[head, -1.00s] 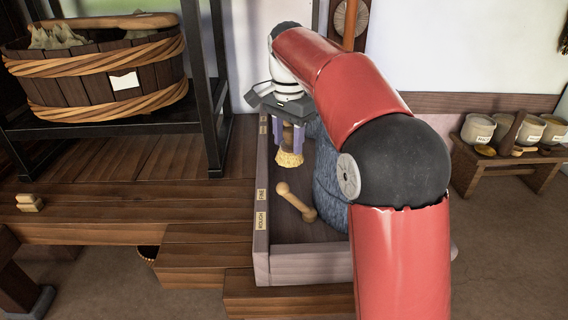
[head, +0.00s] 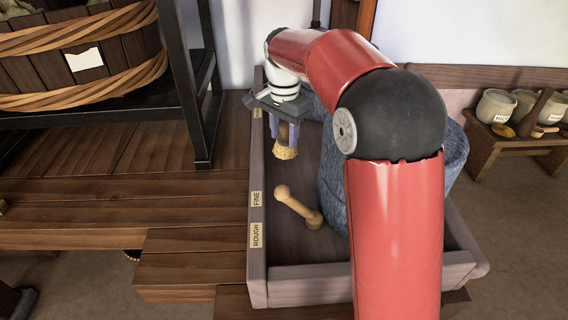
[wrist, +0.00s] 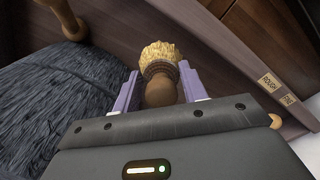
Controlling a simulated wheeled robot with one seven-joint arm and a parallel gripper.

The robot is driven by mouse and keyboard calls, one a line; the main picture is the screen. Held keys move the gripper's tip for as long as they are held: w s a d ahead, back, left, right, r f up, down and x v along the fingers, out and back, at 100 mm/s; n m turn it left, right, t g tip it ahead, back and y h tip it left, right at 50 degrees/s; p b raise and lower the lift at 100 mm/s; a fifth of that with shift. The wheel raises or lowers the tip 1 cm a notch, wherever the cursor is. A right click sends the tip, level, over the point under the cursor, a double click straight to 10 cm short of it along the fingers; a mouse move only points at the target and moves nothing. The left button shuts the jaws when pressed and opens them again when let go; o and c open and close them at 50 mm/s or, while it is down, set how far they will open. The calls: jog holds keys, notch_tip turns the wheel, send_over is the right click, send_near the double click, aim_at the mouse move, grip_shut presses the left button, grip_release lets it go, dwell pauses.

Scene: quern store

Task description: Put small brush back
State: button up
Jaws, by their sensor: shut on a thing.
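My gripper (head: 284,132) is shut on the small brush (head: 285,154), which has pale straw bristles and a brown wooden handle. In the wrist view the brush (wrist: 160,52) sits between the two purple fingers, bristles pointing away from the palm. In the head view the bristles point down, inside the wooden tray (head: 257,205) near its left wall. I cannot tell whether they touch the tray floor. Labels on that wall read FINE (head: 256,199) and ROUGH (head: 256,235).
A wooden handle (head: 300,208) lies in the tray, nearer than the brush. A grey round stone (head: 332,175) stands right of it, partly hidden by my arm. A black shelf frame (head: 187,90) stands left; jars (head: 495,106) stand on a bench at right.

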aim_at(284, 126)
notch_tip(284, 126, down, 9)
jog(key=shift+r+b, duration=0.1)
jog(key=shift+b, duration=0.4)
jog(key=o, duration=1)
notch_tip(284, 126, up, 12)
jog(key=shift+p, duration=1)
